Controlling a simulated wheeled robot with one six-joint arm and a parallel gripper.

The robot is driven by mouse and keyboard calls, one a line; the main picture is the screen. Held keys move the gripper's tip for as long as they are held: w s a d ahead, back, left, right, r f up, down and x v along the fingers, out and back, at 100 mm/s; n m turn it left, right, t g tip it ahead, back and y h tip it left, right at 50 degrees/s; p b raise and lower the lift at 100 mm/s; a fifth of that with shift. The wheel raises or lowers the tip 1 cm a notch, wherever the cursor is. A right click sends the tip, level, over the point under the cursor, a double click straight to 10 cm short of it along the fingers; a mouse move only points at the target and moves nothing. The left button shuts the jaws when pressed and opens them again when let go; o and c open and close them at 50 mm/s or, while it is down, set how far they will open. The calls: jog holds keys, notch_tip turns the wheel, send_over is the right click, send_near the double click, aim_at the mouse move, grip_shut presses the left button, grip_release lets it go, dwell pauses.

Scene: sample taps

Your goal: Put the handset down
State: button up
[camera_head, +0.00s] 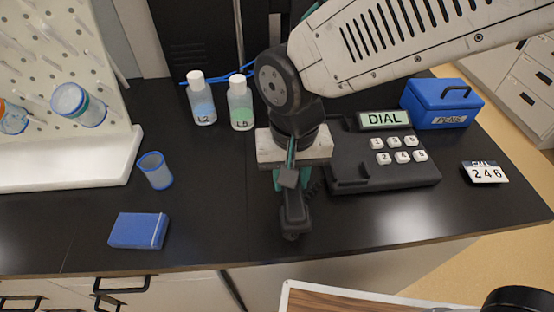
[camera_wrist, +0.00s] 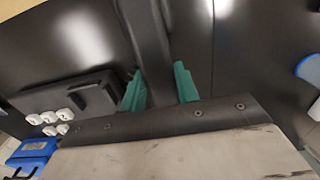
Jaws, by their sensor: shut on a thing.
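The dark handset (camera_head: 294,216) is held in my gripper (camera_head: 289,172), left of the phone base and toward the counter's front edge. I cannot tell whether it touches the counter. In the wrist view, the handset (camera_wrist: 148,45) runs between the two teal fingers of my gripper (camera_wrist: 158,88). The black phone base (camera_head: 395,182) has a screen reading DIAL (camera_head: 384,119) and several white keys (camera_head: 394,150). Its left side, with a raised dark part (camera_head: 350,183), carries no handset. The base (camera_wrist: 45,98) also shows in the wrist view.
Behind stand two capped bottles, L2 (camera_head: 201,105) and L5 (camera_head: 241,108). A blue case (camera_head: 441,105) and a card reading CALL 246 (camera_head: 485,173) are at right. A clear cup (camera_head: 155,171) and blue box (camera_head: 138,231) are at left. Bare counter (camera_head: 215,200) lies between.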

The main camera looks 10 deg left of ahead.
jog(key=w+a, duration=0.1)
jog(key=w, duration=0.1)
jog(key=w+a, duration=0.1)
jog(key=w, duration=0.1)
jog(key=w+a, duration=0.2)
jog(key=w, duration=0.1)
jog(key=shift+f, duration=2.15)
jog(key=shift+f, duration=0.1)
jog(key=o, duration=1.1)
jog(key=shift+c, duration=0.2)
notch_tip(320, 180, up, 12)
jog(key=shift+r, duration=0.15)
